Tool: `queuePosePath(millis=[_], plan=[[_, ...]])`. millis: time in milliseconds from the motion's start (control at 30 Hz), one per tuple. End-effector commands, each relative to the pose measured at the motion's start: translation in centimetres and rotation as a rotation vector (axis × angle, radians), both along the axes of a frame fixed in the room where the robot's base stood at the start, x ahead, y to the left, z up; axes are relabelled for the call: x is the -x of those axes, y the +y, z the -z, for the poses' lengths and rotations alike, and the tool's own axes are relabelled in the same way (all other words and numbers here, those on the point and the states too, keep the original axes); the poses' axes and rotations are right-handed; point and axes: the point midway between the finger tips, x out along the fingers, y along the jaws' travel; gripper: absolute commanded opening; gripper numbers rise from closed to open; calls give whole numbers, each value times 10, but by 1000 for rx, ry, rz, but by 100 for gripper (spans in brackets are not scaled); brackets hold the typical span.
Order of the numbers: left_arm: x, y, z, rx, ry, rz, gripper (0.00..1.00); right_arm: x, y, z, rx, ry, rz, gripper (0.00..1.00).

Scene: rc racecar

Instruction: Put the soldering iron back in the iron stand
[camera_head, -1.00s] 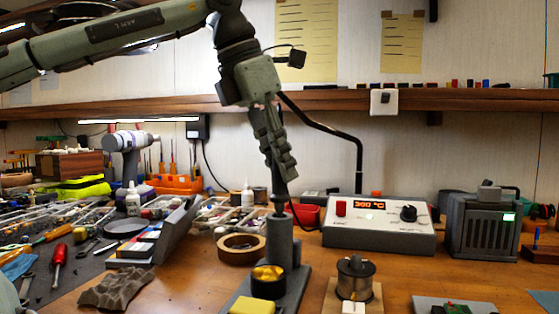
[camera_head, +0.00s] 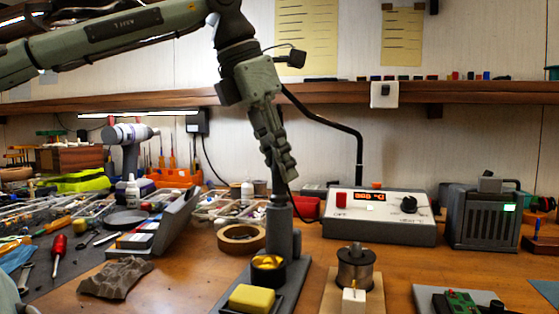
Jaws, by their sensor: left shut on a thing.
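My left gripper (camera_head: 280,168) points down, shut on the soldering iron (camera_head: 278,187), just above the iron stand (camera_head: 279,222). Only a short dark part of the iron shows between the fingers and the stand's upright grey holder. The iron is lined up with the holder's top, and its lower end is hidden. I cannot tell how deep it sits. The stand's grey base also carries a cup of brass wool (camera_head: 267,269) and a yellow sponge (camera_head: 251,299). My right gripper is not in view.
The soldering station (camera_head: 378,216) with a lit display stands right of the stand. A solder spool (camera_head: 355,268) is in front of it, and a tape roll (camera_head: 241,239) lies left of the stand. A shelf (camera_head: 330,97) runs behind my arm.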

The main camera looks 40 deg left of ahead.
Motion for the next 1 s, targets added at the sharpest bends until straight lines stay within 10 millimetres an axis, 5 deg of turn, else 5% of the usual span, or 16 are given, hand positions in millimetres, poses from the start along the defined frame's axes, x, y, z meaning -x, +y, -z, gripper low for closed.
queuePosePath(millis=[500,533,700,933,1000], plan=[[0,0,3,0,-1,0,0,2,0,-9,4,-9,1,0],[0,0,3,0,-1,0,20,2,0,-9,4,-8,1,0],[0,0,3,0,-1,0,41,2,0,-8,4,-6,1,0],[0,0,4,0,0,0,43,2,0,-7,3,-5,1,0],[0,0,4,0,0,0,52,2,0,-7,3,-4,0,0]])
